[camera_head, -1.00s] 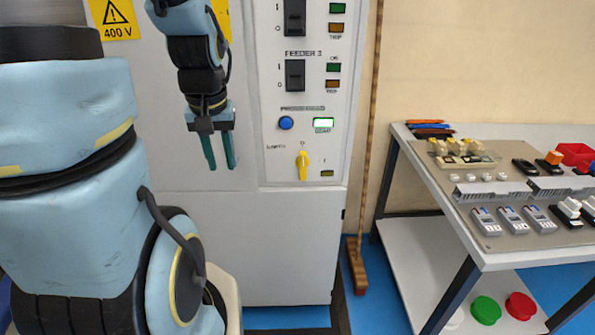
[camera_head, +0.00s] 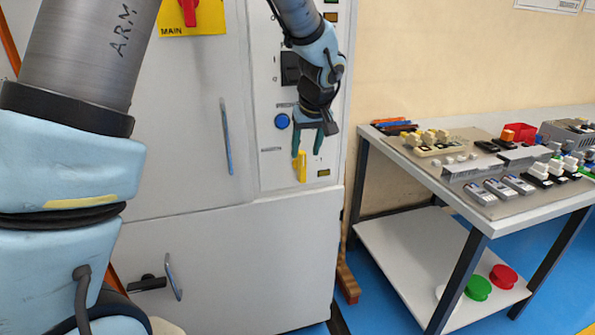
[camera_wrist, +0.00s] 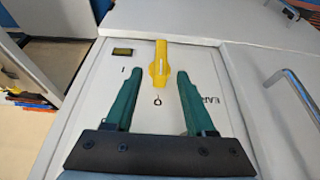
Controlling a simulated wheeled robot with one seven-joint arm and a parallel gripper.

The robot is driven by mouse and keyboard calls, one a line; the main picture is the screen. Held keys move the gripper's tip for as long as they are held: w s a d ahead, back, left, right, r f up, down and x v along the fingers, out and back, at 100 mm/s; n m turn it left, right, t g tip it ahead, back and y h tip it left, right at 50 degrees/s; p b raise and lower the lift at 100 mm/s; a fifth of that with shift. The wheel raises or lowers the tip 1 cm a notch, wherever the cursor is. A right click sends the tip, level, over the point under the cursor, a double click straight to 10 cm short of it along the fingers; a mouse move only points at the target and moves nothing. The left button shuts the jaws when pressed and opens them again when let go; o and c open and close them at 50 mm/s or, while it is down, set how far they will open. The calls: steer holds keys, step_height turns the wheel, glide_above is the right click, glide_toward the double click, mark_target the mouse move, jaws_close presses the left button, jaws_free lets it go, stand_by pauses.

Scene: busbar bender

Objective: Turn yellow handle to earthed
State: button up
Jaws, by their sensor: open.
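The yellow handle (camera_head: 301,166) is on the lower part of the cabinet's narrow control panel, pointing up and down in the head view. In the wrist view the yellow handle (camera_wrist: 159,66) lies just beyond and between my fingertips, with a "0" mark near it, an "I" mark to the left and partly hidden "EAR…" lettering to the right. My gripper (camera_head: 308,155) is open in front of the panel, close to the handle. Its two green fingers (camera_wrist: 158,77) are spread and empty in the wrist view. I cannot tell whether they touch the handle.
A blue button (camera_head: 282,121) is left of my gripper. A cabinet door handle (camera_head: 226,137) stands further left, and a red main switch (camera_head: 189,10) is at the top. A workbench (camera_head: 478,217) with several parts is on the right. A broom (camera_head: 346,279) leans beside the cabinet.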

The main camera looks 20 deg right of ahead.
mark_target(302, 169)
steer(key=p+x, duration=0.1)
steer(key=x, duration=0.7)
steer(key=shift+f, duration=0.2)
steer(key=shift+c, duration=0.3)
jaws_close()
